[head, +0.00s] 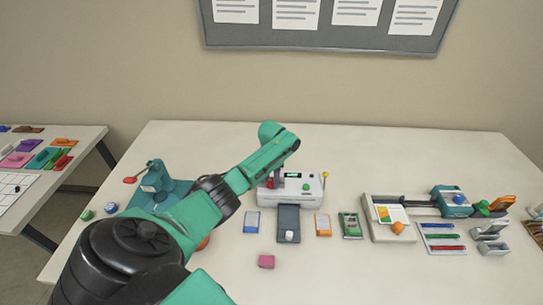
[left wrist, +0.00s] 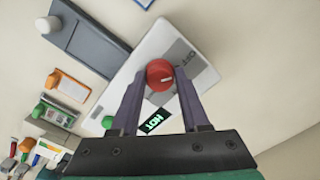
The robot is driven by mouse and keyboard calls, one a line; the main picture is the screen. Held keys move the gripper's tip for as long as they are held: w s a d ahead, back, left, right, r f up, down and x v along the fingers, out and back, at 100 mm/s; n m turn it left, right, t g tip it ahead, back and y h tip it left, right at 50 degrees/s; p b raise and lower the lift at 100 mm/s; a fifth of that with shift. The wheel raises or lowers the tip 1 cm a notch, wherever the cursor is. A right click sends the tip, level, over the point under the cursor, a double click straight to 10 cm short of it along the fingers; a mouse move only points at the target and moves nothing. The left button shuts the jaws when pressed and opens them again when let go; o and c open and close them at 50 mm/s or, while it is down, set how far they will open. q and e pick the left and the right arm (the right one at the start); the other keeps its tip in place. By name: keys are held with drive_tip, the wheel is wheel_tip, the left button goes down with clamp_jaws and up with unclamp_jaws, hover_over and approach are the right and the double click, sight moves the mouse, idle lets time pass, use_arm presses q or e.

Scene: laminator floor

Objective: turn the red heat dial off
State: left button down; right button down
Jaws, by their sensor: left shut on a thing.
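The red heat dial (left wrist: 160,72) sits on the white laminator (left wrist: 150,45), beside a grey patch lettered OFF. A pale pointer line shows on its face. A lit display (left wrist: 157,121) reads HOT. My left gripper (left wrist: 161,80) is shut on the dial, with one finger on each side of it. In the head view the left gripper (head: 277,182) reaches down to the front left of the laminator (head: 305,200), and the arm hides part of that machine. My right gripper is not in view.
A grey tray (head: 289,220) and several small colored items stand in front of the laminator. The front right of the table is clear.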

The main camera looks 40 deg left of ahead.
sight(272, 181)
use_arm(q)
drive_tip(key=shift+c, duration=2)
unclamp_jaws()
drive_tip(key=shift+r, duration=0.1)
wheel_tip(272, 181, up, 14)
drive_tip(key=b, duration=0.2)
drive_tip(key=shift+r+b, duration=0.25)
drive_tip(key=shift+b, duration=0.05)
drive_tip(key=shift+f, duration=0.1)
